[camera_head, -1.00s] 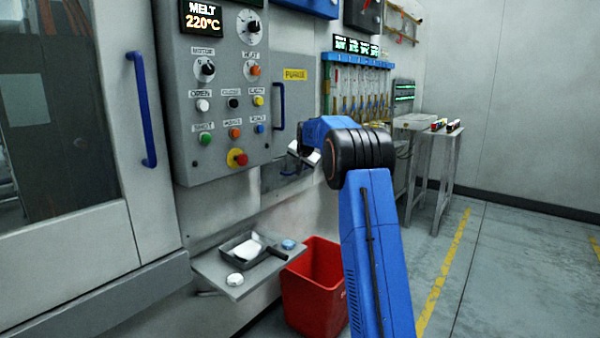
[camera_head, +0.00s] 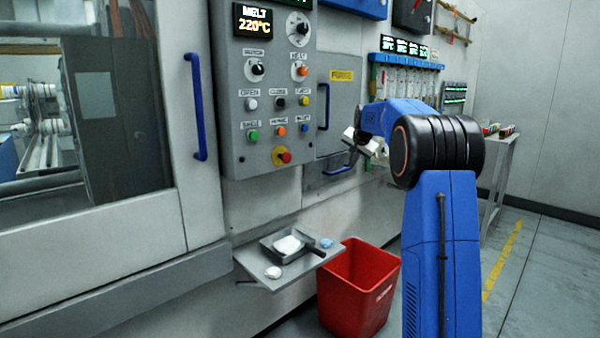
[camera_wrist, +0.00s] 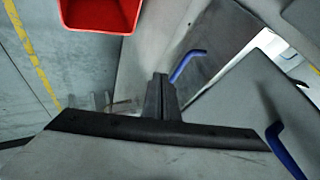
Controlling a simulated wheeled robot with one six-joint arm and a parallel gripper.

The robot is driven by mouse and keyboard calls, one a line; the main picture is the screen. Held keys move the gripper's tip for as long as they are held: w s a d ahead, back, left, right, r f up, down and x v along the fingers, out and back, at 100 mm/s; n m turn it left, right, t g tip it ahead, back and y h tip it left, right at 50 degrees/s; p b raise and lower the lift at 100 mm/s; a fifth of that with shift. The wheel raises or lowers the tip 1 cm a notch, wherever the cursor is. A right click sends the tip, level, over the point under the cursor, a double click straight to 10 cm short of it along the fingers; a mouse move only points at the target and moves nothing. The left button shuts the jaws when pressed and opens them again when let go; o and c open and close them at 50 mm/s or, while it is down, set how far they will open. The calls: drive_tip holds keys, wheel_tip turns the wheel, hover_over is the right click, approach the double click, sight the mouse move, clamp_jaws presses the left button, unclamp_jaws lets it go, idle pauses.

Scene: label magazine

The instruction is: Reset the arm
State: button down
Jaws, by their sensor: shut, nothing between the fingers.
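My blue arm stands at the right of the head view, with its black elbow joint in front of the machine's far end. My gripper (camera_head: 353,142) reaches left from it, near the machine front beside the grey door with a yellow label (camera_head: 342,75); its tips are small and partly lost against the machine there. In the wrist view my gripper (camera_wrist: 161,82) points up the picture, its dark fingers together and empty. A blue handle (camera_wrist: 187,64) shows just past the fingers; I cannot tell the distance between them.
A red bin (camera_head: 362,300) stands on the floor below. A small grey shelf (camera_head: 255,266) with a dark pan (camera_head: 270,243) juts from the machine. The control panel (camera_head: 238,130) is left of my gripper. A tool rack (camera_head: 408,60) hangs behind.

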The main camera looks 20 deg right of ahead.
drive_tip(key=s+a+n+g+y, duration=0.1)
drive_tip(key=s+a+n, duration=0.2)
drive_tip(key=s+a, duration=1)
drive_tip(key=s+a+n, duration=0.3)
drive_tip(key=s+a, duration=0.6)
drive_tip(key=s, duration=0.7)
drive_tip(key=s+a+f+n, duration=0.2)
drive_tip(key=s+f, duration=0.3)
drive_tip(key=s, duration=0.5)
drive_tip(key=s+a+f+n+g, duration=0.1)
drive_tip(key=s+a+f, duration=0.3)
drive_tip(key=s, duration=0.7)
drive_tip(key=s+a+f+n+y, duration=0.1)
drive_tip(key=s+a+f+n, duration=0.1)
drive_tip(key=s+f, duration=0.5)
drive_tip(key=s+a, duration=0.1)
drive_tip(key=s, duration=0.2)
drive_tip(key=shift+s+n+g, duration=0.4)
drive_tip(key=shift+a, duration=0.1)
